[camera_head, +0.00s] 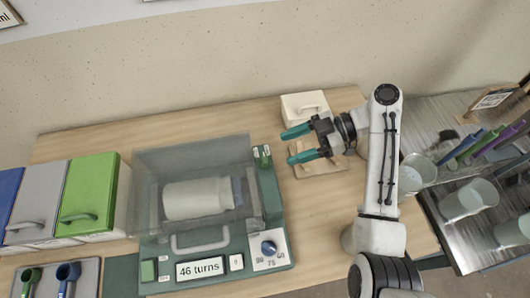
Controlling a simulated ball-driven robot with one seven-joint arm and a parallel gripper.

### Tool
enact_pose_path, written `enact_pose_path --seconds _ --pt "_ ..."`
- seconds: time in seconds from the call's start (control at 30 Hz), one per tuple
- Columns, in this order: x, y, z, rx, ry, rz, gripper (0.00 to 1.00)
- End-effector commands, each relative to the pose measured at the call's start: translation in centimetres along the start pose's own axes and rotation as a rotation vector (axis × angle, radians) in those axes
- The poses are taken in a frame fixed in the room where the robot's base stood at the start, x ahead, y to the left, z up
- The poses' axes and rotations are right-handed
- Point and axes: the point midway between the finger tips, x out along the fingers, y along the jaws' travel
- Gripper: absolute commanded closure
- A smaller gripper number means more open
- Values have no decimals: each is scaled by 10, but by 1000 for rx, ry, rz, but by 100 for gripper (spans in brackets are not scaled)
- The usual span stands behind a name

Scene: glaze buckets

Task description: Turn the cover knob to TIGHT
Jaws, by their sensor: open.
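A teal machine base (215,252) on the wooden table carries a see-through cover (190,155), which is down over a white jar (195,199) lying on its side. A small green part (264,157) with tiny white labels is at the cover's back right corner. It may be the cover knob, but its labels and setting are too small to read. A round blue knob (269,248) sits on a numbered white plate at the front right of the base. My gripper (293,146) is open and empty, with teal fingers pointing left, to the right of the green part and apart from it.
A wooden block (318,167) lies below my gripper and a white box (304,106) stands behind it. Blue, grey and green bins (90,195) stand at left. A panel reads "46 turns" (200,268). Buckets (470,198) stand on the right-hand metal table.

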Motion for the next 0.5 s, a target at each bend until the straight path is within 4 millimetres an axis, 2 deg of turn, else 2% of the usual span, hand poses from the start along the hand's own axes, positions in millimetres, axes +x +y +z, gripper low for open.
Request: enact_pose_path --seconds 0.1,0.3,0.5 --pt "24 -1 -3 1 1 -5 38" --pt "58 -1 -2 1 -1 -3 38" --pt "77 0 -1 0 0 -2 38"
